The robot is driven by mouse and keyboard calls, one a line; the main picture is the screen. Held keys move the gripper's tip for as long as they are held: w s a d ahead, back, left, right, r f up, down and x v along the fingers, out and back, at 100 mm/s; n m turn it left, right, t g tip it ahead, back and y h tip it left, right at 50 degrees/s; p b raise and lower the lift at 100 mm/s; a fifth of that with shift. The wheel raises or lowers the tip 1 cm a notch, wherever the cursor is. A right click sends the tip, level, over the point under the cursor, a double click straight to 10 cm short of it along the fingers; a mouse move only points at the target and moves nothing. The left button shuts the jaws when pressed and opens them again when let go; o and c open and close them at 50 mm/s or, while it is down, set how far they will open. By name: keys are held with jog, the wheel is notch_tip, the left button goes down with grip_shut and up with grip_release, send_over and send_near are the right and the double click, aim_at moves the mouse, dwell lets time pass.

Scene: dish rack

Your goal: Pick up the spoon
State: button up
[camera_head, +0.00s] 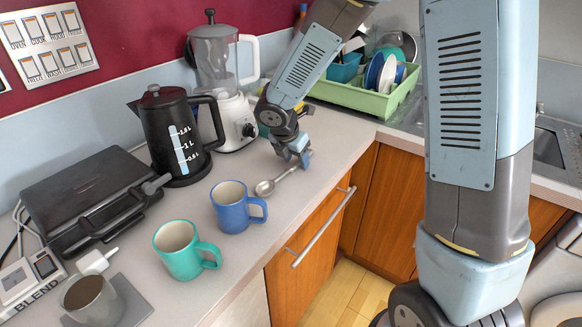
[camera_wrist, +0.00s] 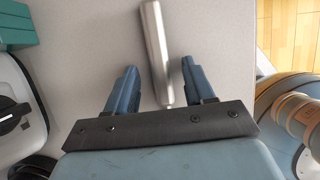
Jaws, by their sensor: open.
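A metal spoon (camera_head: 271,185) lies on the grey counter, its bowl toward the blue mug and its handle running up and right toward my gripper (camera_head: 303,157). In the wrist view the spoon's handle (camera_wrist: 156,50) runs between the two blue fingers of my gripper (camera_wrist: 156,80), nearer the right finger. The fingers are apart and no contact with the handle shows. The bowl is out of the wrist view. In the head view my gripper hides the handle's far end.
A blue mug (camera_head: 237,207) stands close to the spoon's bowl, with a teal mug (camera_head: 184,249) beyond it. A black kettle (camera_head: 171,133) and a blender (camera_head: 222,80) stand along the wall. A green dish rack (camera_head: 372,100) is behind my gripper. The counter's front edge is close by.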

aim_at(296, 162)
grip_shut()
dwell(0.3)
jog(key=shift+r, duration=0.35)
notch_tip(296, 162, up, 2)
jog(key=shift+r, duration=0.2)
jog(key=s+r, duration=1)
jog(key=s, duration=0.4)
jog(key=shift+d, duration=0.3)
